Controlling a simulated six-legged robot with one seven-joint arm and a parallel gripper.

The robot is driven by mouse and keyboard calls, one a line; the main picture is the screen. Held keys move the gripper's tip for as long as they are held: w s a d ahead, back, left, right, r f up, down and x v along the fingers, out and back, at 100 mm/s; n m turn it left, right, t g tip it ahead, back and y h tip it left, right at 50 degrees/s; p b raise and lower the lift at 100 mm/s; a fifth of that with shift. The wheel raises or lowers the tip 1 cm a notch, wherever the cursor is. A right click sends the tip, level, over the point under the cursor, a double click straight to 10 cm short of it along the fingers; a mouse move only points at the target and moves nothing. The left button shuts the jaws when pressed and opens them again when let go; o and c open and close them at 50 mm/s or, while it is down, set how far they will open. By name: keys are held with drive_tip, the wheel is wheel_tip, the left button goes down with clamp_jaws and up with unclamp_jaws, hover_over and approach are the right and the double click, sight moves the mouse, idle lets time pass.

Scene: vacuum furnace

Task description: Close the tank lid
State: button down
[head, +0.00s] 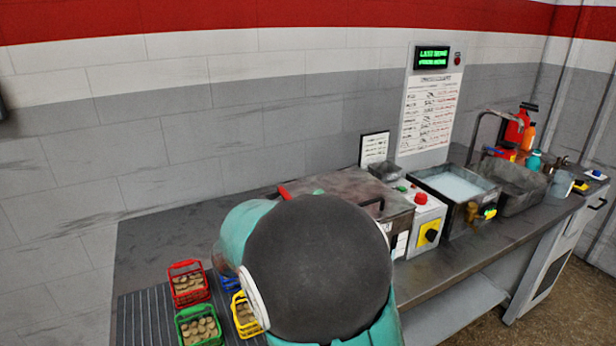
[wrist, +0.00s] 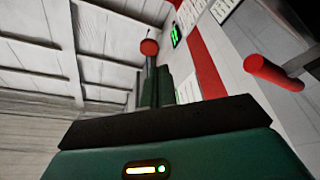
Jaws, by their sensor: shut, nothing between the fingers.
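A brown-grey metal box with a flat top (head: 345,195) stands on the bench in the head view; its near left part is hidden behind my arm. A dark handle (head: 375,206) is on its right side. A red grip (head: 284,193) shows at its left end. In the wrist view a red cylindrical grip (wrist: 272,73) on a grey rod is at the right, apart from my fingers. My gripper (wrist: 163,90) is shut and empty. It is hidden in the head view. I cannot tell for sure which part is the tank lid.
Small red (head: 189,285) and green (head: 199,325) baskets are at left.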

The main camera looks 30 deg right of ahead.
drive_tip(key=shift+s+a+f, duration=0.1)
drive_tip(key=shift+s+f, duration=0.1)
drive_tip(key=shift+f, duration=0.35)
drive_tip(key=shift+s+f, duration=0.15)
drive_tip(key=shift+f, duration=0.4)
drive_tip(key=shift+w+f, duration=0.1)
drive_tip(key=shift+w, duration=0.05)
